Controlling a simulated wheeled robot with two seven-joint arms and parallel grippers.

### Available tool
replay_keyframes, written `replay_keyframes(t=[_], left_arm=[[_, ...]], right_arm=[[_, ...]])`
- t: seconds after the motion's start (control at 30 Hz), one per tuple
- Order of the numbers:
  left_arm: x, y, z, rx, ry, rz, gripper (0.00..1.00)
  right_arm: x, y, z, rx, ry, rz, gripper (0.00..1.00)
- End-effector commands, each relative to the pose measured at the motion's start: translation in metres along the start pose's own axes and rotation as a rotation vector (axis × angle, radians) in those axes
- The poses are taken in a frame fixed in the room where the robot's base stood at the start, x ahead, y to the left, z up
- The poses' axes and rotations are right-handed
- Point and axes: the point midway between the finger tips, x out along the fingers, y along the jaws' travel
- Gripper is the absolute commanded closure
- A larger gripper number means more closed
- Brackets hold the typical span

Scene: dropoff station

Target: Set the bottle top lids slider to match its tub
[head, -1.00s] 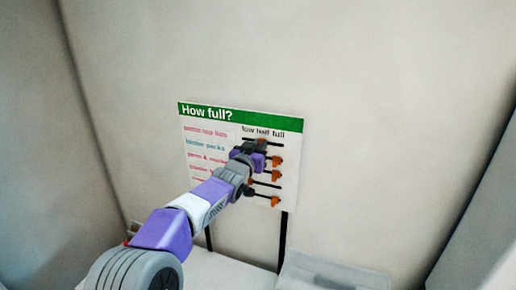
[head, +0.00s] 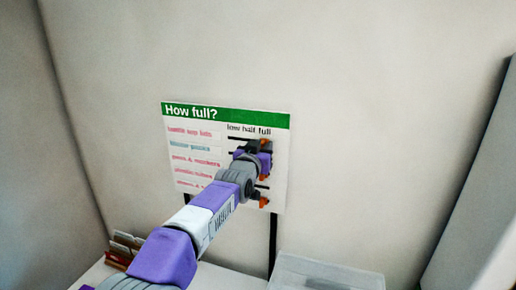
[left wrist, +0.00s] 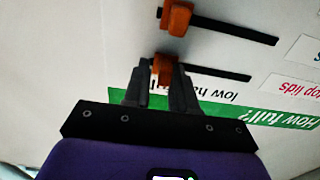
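The white "How full?" board (head: 221,113) with a green header stands against the wall. Its red "bottle top lids" label (head: 190,133) is in the top row. My left gripper (head: 268,147) is at the right part of the board, covering much of the slots. In the upside-down left wrist view, the orange knob (left wrist: 163,68) of the slot nearest the header sits between the fingertips of my left gripper (left wrist: 161,72), which look closed against its sides. This knob is at the "full" end of its black slot (left wrist: 218,73). My right gripper is not in view.
A second orange knob (left wrist: 178,18) sits at the same end of its slot. More orange knobs (head: 263,202) show below my gripper. A clear tub (head: 325,275) stands at the lower right; its contents cannot be made out. A small brown-and-white item (head: 120,250) is at the lower left.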

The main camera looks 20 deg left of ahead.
Motion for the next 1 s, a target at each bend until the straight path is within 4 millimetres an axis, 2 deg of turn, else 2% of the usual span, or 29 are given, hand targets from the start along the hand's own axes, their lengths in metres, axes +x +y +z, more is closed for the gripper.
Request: replay_keyframes(t=[0.03, 0.1, 0.47, 1.0], left_arm=[[0.0, 0.0, 0.001, 0.0, -0.001, 0.0, 0.66], [0.0, -0.001, 0.0, 0.0, 0.0, -0.001, 0.6], [-0.004, -0.002, 0.0, 0.0, 0.002, -0.003, 0.6], [-0.054, 0.001, -0.001, -0.002, 0.003, 0.002, 0.6]], right_arm=[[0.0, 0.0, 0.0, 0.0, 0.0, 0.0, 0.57], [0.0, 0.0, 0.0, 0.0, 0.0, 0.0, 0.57], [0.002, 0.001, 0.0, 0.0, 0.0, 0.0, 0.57], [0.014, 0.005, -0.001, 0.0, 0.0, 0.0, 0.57]])
